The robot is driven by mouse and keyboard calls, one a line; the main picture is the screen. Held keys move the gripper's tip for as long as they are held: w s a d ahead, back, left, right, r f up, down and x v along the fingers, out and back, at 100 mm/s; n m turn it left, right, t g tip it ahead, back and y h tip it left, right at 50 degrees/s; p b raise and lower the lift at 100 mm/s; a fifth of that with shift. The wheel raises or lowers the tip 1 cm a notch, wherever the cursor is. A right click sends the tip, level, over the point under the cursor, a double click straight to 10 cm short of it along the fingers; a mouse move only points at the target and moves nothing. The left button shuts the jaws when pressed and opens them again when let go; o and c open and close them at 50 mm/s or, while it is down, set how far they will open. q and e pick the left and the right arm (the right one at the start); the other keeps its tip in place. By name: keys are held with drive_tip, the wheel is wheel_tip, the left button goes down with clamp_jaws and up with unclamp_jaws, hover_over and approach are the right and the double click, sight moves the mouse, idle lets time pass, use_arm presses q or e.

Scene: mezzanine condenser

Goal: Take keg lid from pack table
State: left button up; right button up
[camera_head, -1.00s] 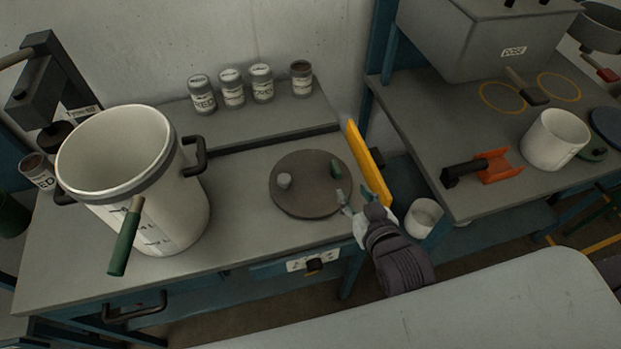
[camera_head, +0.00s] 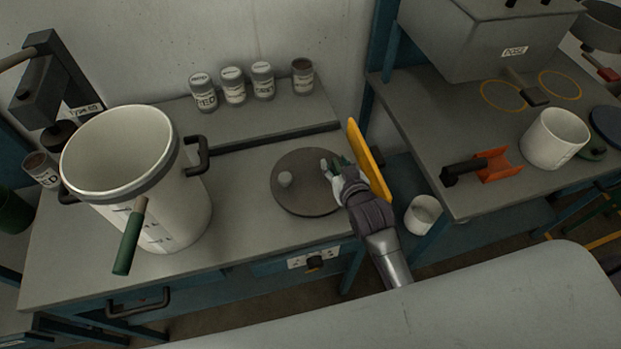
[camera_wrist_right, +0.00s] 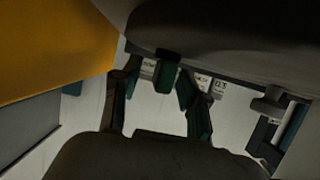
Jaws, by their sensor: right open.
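In the right wrist view, the green handle (camera_wrist_right: 166,76) shows between the spread fingers (camera_wrist_right: 158,98), under the dark lid (camera_wrist_right: 225,38). Contact cannot be told. My left gripper is not in view.
A large white keg (camera_head: 180,218) with black side handles stands to the left. A yellow upright panel (camera_head: 369,160) rises close beside my right gripper at the table's right edge. Several labelled cans (camera_head: 233,88) stand on the back shelf. The tabletop between keg and lid is clear.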

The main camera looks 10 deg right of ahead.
clamp_jaws()
drive_tip(key=shift+r, duration=0.1)
idle(0.3)
